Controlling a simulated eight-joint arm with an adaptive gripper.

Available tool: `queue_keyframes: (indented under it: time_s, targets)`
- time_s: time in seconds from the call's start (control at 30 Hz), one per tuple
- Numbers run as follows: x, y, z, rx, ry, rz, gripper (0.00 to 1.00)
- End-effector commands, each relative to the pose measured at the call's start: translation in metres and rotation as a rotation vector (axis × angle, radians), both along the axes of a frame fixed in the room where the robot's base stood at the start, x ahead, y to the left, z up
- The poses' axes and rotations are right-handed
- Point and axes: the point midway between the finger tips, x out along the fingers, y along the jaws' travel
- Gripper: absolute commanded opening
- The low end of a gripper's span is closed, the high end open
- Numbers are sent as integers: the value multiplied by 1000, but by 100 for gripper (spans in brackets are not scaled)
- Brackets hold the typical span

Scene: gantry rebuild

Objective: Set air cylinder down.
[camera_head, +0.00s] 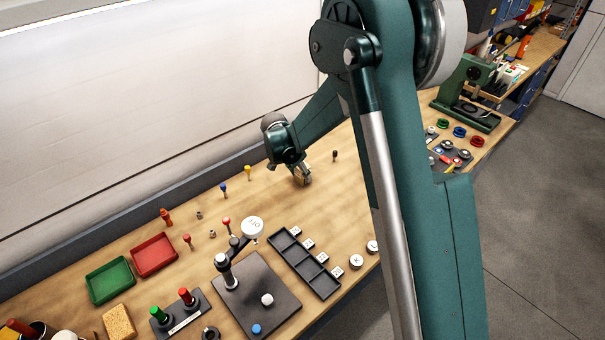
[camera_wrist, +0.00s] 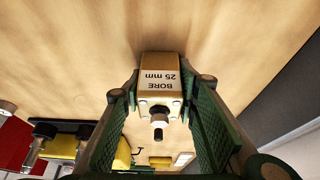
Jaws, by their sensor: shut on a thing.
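The air cylinder is a tan block marked "BORE 25 mm" (camera_wrist: 160,80), with a pale end face and a dark round rod stub facing the wrist camera. My gripper (camera_wrist: 158,105) is shut on it, with one green ridged finger at each side.
A small dark peg (camera_head: 335,155) stands right of my gripper; a yellow peg (camera_head: 248,171) and a blue peg (camera_head: 223,187) stand to its left. A black compartment tray (camera_head: 318,280) and a black plate (camera_head: 280,302) with a stand lie nearer. Bare wood surrounds my gripper.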

Motion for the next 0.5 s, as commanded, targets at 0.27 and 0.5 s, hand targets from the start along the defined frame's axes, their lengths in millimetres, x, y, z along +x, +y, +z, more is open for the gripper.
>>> queue_keyframes:
  time_s: [0.27,0.5]
  targets:
    - [0,0,-1,0,0,0,10]
    - [0,0,-3,0,0,0,45]
